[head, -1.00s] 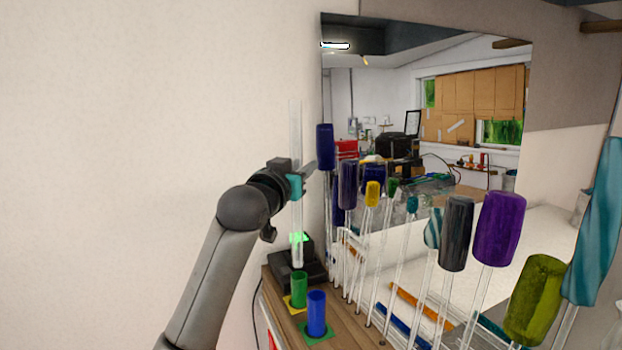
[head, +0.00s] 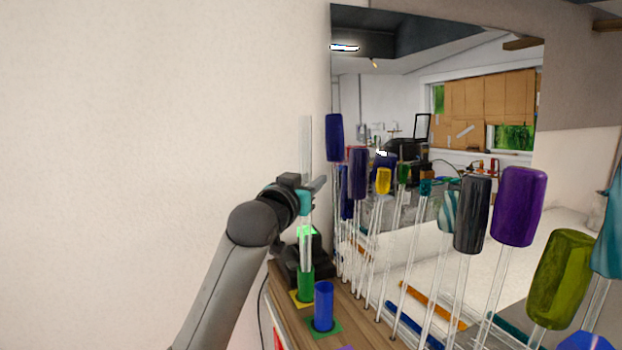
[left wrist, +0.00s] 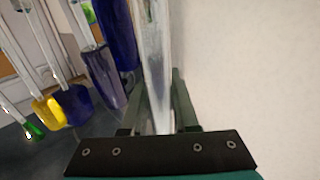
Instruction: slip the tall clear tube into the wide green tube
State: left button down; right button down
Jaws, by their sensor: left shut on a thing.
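The tall clear tube (head: 306,150) stands upright in my left gripper (head: 312,187), which is shut on it around its middle. It also shows in the left wrist view (left wrist: 154,60), running between the two fingers. The wide green tube (head: 305,286) stands upright on a yellow square at the bench's left end. The clear tube's lower end meets the green tube's rim in the head view and is hidden from there down. I cannot tell whether it is inside or just behind the rim. My right gripper is not in view.
A wide blue tube (head: 323,305) stands on a green square close to the green one. A black device with a green light (head: 307,232) is just behind. A row of glass rods with coloured heads, such as purple (head: 519,206), fills the right side. The wall is at left.

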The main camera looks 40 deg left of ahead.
pick_arm(q)
notch_tip(320, 180, down, 9)
jog(key=b, duration=0.5)
jog(key=shift+r, duration=0.15)
dwell(0.4)
jog(key=c, duration=0.6)
grip_release()
jog(key=shift+s, duration=0.1)
